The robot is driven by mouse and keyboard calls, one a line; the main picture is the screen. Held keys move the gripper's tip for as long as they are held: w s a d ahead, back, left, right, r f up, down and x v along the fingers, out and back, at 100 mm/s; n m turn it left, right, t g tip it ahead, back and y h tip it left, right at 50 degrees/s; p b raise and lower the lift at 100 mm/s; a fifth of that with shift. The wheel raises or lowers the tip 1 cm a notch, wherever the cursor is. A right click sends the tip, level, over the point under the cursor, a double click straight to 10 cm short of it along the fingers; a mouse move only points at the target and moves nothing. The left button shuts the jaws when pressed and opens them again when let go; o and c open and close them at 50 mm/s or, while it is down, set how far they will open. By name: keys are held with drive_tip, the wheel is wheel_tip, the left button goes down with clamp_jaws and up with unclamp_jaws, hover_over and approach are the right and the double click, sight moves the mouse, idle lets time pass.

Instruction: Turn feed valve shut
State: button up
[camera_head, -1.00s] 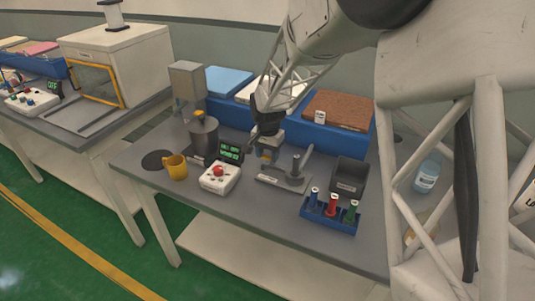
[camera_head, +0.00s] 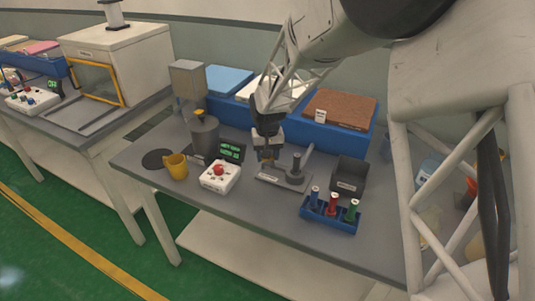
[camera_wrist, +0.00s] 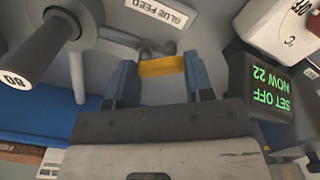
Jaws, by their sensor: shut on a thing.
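The feed valve's yellow handle (camera_wrist: 162,67) lies between the two blue fingertips of my gripper (camera_wrist: 160,78) in the wrist view. My gripper is shut on it. A plate marked "GLUE FEED" (camera_wrist: 160,17) is just beyond the handle. In the head view my gripper (camera_head: 267,158) points down at the left end of the grey base plate (camera_head: 272,182). The handle is mostly hidden behind the fingers there. I cannot tell the valve's exact angle.
A display (camera_wrist: 268,90) reads "SET OFF NOW 22". A white box with a red button (camera_head: 219,177), a yellow mug (camera_head: 175,167) and a grey pot (camera_head: 205,140) stand left. A post (camera_head: 296,170), dark bin (camera_head: 348,178) and blue bottle rack (camera_head: 330,218) are right.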

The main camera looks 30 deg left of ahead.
drive_tip(key=n, duration=0.5)
drive_tip(key=shift+s+d+n, duration=0.25)
drive_tip(key=shift+d+n, duration=0.05)
drive_tip(key=n, duration=0.5)
drive_tip(key=shift+s+d+n, duration=0.1)
drive_tip(key=shift+d+n, duration=0.2)
drive_tip(key=shift+d, duration=0.1)
drive_tip(key=o, duration=0.9)
drive_tip(key=shift+r, duration=0.15)
drive_tip(key=shift+r, duration=3.8)
